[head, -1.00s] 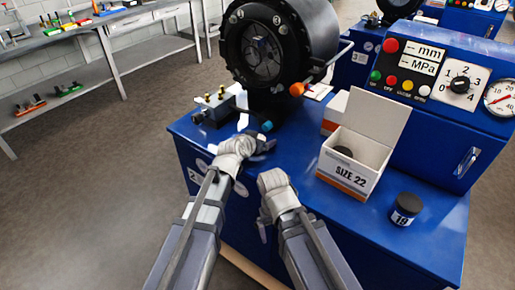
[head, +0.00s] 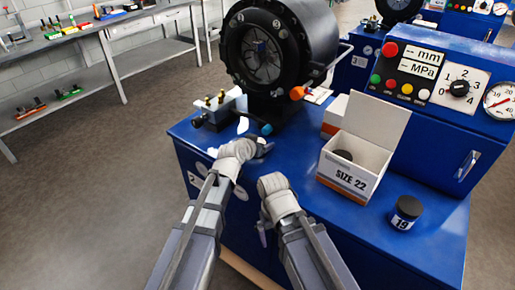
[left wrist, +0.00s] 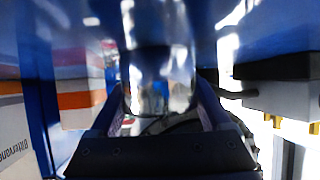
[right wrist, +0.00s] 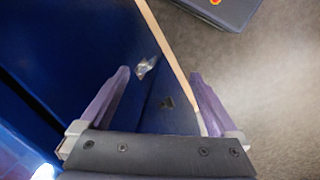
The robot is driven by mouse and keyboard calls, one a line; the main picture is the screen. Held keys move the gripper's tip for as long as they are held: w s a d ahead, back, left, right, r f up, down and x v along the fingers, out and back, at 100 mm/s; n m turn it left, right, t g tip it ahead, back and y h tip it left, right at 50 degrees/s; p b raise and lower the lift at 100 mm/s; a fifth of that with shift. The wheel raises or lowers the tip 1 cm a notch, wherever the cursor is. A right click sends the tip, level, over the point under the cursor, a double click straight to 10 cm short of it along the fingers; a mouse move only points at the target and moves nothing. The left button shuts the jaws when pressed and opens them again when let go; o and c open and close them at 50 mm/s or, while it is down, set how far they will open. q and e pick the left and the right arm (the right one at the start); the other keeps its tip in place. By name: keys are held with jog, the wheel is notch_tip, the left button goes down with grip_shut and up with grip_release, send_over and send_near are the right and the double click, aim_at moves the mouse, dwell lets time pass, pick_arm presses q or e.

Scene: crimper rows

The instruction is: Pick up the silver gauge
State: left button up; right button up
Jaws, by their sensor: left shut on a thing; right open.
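My left gripper (head: 264,147) is low over the blue bench top, in front of the black crimper head. In the left wrist view, its two fingers (left wrist: 158,98) are shut on a shiny silver, rounded thing (left wrist: 158,80), which looks like the silver gauge. It is blurred, and its far end is unclear. My right gripper (right wrist: 160,73) is open and empty, pointing down by the bench's front side. In the head view its fingers are mostly hidden behind its wrist.
An open white SIZE 22 box (head: 347,176) and a black jar marked 19 (head: 405,213) stand to the right on the bench (head: 300,160). The crimper head (head: 275,45) rises behind my left gripper. A small block with brass fittings (head: 214,112) is at the left back.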

aim_at(261, 138)
pick_arm(q)
notch_tip(261, 138, up, 10)
jog(key=p, duration=1)
